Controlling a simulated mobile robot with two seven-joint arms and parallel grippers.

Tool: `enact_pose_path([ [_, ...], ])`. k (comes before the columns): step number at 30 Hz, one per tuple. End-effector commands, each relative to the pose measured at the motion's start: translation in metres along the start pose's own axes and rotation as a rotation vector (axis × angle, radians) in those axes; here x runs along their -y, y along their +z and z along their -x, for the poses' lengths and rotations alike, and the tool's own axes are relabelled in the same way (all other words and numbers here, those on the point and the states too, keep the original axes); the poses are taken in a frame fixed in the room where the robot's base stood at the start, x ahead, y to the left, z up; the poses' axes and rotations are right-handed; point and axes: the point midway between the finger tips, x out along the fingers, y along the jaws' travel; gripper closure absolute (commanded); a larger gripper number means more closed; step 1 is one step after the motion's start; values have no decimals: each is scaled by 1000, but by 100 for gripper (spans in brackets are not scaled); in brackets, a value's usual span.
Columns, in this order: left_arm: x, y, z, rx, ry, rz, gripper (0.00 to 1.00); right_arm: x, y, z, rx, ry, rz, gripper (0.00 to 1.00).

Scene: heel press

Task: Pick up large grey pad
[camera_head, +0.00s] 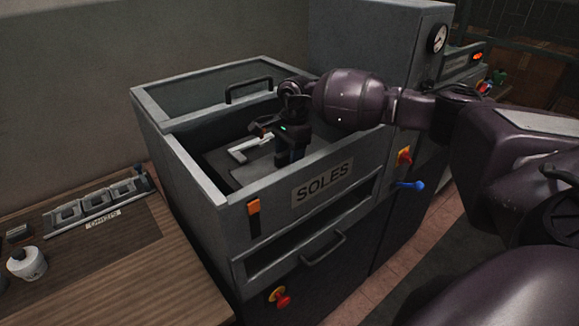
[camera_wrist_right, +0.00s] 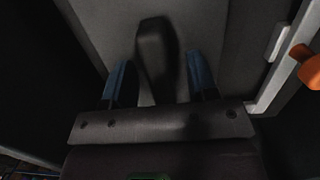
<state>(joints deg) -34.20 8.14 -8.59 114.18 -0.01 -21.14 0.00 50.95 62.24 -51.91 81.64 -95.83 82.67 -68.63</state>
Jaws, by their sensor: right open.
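My right gripper (camera_head: 288,158) reaches down into the open bin of the machine marked SOLES. A dark grey flat piece (camera_head: 222,165), which looks like the large grey pad, lies inside the bin, left of the gripper and partly hidden by the bin's front wall. In the right wrist view, the two blue-tipped fingers of the right gripper (camera_wrist_right: 160,80) are apart. A dark upright block (camera_wrist_right: 155,55) shows between them over a grey surface (camera_wrist_right: 220,35). I cannot tell whether the fingers touch the block. My left gripper is not in view.
The bin's raised rim (camera_head: 190,165) surrounds the gripper. A pale angled bracket (camera_head: 250,146) is inside, close to the gripper. A black handle (camera_head: 248,88) is at the back. A wooden table (camera_head: 120,275) with a white jar (camera_head: 27,263) stands at left.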

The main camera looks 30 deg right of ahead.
Motion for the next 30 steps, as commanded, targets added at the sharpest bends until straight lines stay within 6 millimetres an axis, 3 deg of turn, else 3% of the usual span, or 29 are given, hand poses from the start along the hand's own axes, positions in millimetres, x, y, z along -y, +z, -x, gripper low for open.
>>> enact_pose_path([
  [4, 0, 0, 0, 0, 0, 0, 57, 0, 0, 0, 0, 0, 0, 50],
  [14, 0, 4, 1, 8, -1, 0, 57, 0, 0, 1, 0, 0, 0, 100],
  [30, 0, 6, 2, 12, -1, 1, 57, 0, 0, 1, 0, 0, -1, 100],
])
